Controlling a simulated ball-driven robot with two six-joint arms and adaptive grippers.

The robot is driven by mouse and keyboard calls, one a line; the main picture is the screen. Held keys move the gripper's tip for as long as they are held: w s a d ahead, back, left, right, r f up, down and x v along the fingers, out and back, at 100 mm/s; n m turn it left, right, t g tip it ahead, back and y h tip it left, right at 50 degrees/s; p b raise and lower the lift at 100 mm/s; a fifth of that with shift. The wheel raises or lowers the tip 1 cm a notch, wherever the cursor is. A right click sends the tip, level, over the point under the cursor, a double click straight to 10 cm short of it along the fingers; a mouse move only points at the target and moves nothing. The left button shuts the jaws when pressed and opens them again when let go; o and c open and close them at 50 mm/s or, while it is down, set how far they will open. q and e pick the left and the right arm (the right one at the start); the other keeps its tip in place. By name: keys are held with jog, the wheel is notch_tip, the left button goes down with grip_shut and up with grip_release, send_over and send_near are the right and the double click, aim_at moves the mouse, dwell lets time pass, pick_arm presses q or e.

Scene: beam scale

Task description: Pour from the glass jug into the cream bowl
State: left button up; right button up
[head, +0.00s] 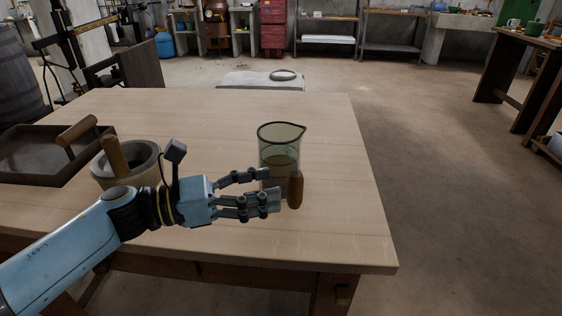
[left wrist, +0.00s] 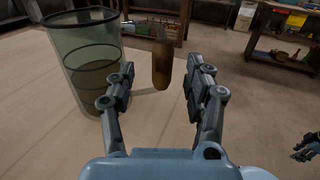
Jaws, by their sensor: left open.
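The glass jug (head: 281,146) stands upright near the table's right side, with brown contents in its lower part and a wooden handle (head: 295,190) facing the near side. My left gripper (head: 270,187) is open at the jug. In the left wrist view the handle (left wrist: 162,66) shows between the spread fingers (left wrist: 159,85), with gaps on both sides, and the jug's glass body (left wrist: 88,60) is left of them. A greyish-cream bowl (head: 150,155) with a wooden stick in it stands behind my left arm, partly hidden. A dark shape, apparently my right gripper (left wrist: 306,148), shows at the left wrist view's right edge.
A dark tray (head: 40,160) with a wooden roller-like piece lies at the table's left. The tabletop (head: 220,120) behind the jug is clear. The table's right edge is close to the jug. A beam scale (head: 70,40) stands at the back left.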

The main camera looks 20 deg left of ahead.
aim_at(295, 182)
pick_arm(q)
jog(key=p+x, duration=0.1)
jog(key=x, duration=0.5)
jog(key=shift+s+d, duration=0.15)
jog(key=shift+f, duration=0.1)
jog(key=shift+c, duration=0.2)
grip_shut()
